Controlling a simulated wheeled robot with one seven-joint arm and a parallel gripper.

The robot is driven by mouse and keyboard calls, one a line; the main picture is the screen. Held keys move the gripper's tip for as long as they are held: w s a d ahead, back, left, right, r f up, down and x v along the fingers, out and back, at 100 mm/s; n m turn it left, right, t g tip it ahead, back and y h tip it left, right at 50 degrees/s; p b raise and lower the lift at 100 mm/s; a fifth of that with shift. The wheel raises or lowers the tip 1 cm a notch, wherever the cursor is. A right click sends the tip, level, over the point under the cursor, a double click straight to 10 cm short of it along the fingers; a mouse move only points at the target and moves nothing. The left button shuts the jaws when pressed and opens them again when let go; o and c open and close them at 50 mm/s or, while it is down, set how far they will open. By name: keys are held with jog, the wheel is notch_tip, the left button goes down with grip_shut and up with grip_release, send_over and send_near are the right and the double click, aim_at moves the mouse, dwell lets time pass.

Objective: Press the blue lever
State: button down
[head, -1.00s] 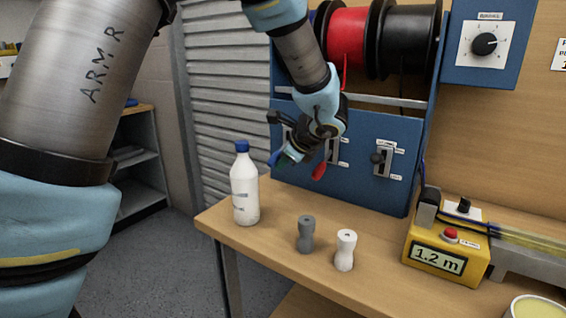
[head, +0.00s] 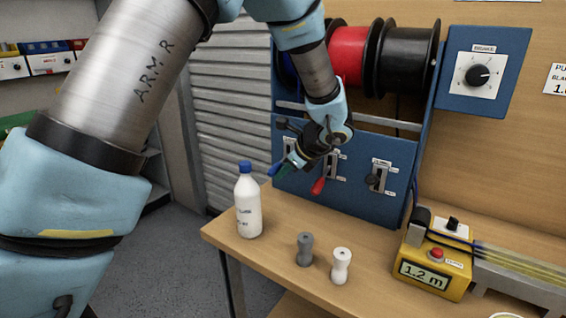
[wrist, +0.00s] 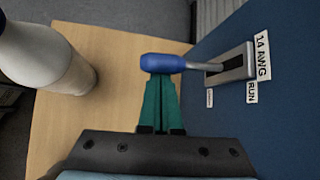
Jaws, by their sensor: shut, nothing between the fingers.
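The blue lever (wrist: 163,63) sticks out of its slotted metal plate on the blue panel in the wrist view, beside labels reading "14 AWG" and "RUN". In the head view its blue knob (head: 273,169) shows at the panel's left. My gripper (wrist: 160,85) is shut and empty, with its green fingertips right at the near side of the blue knob; I cannot tell whether they touch it. In the head view my gripper (head: 289,164) is at the left part of the panel, partly in front of the lever plates.
A red lever (head: 318,186) and a black lever (head: 373,179) are to the right on the panel. A white bottle (head: 248,203), a grey post (head: 304,250) and a white post (head: 341,266) stand on the wooden table. A yellow meter box (head: 425,270) is at right.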

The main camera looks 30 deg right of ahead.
notch_tip(320, 180, up, 2)
jog(key=y+p, duration=0.1)
jog(key=p, duration=0.3)
jog(key=shift+a+r+m+g, duration=0.1)
jog(key=shift+a+m+g, duration=0.05)
jog(key=shift+m+g, duration=0.15)
jog(key=shift+r+p, duration=0.15)
jog(key=shift+p, duration=0.15)
jog(key=shift+w+d+r+p, duration=0.1)
jog(key=shift+d+r+p, duration=0.1)
jog(key=shift+r+p, duration=0.7)
jog(key=shift+w+d+r, duration=0.1)
jog(key=shift+d+r, duration=0.05)
jog(key=shift+r, duration=0.35)
